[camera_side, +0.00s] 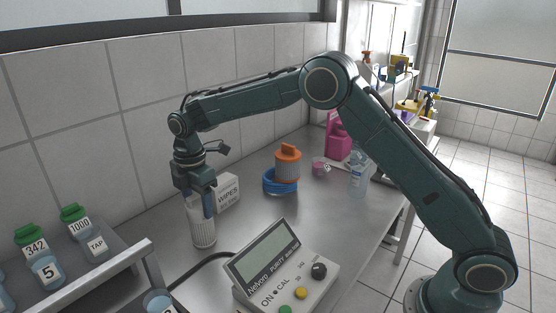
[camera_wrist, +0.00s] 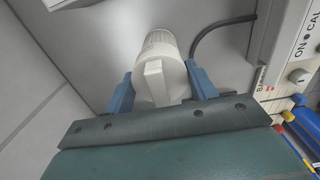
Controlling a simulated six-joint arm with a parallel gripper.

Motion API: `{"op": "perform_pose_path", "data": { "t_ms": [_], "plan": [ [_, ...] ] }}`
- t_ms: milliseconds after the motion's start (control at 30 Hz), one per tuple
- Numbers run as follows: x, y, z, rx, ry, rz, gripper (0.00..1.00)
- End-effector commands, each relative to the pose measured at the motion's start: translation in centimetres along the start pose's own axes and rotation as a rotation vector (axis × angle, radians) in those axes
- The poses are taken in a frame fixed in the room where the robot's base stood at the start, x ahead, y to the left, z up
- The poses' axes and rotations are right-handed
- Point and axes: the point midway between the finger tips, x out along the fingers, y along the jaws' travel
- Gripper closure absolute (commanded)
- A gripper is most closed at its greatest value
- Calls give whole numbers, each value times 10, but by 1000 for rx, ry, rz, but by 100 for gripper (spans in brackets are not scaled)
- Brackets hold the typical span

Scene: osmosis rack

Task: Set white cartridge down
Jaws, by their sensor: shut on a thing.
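The white cartridge (camera_side: 203,228) is a ribbed white cylinder, upright at the left part of the steel bench. My gripper (camera_side: 200,203) points down and is shut on its top. In the wrist view the cartridge (camera_wrist: 160,75) lies between the two blue fingers of my gripper (camera_wrist: 160,92), with its cap nearest the camera. The cartridge's lower end is at or very near the bench top; I cannot tell whether it touches.
A wipes box (camera_side: 228,191) stands just behind the cartridge. A purity meter (camera_side: 275,270) and its black cable lie to the right front. A bottle rack (camera_side: 110,265) is at left. An orange-capped cartridge (camera_side: 288,165), blue tubing (camera_side: 270,184) and a clear bottle (camera_side: 358,178) stand farther back.

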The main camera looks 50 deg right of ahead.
Motion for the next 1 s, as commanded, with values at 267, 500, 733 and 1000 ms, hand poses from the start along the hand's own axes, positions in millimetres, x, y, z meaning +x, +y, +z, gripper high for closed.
{"op": "perform_pose_path", "data": {
  "t_ms": [267,500,733,1000],
  "plan": [
    [0,0,0,0,0,0,22],
    [-1,0,0,0,0,0,22],
    [-16,0,0,0,0,2,22],
    [-55,0,0,0,1,3,22]
  ]
}}
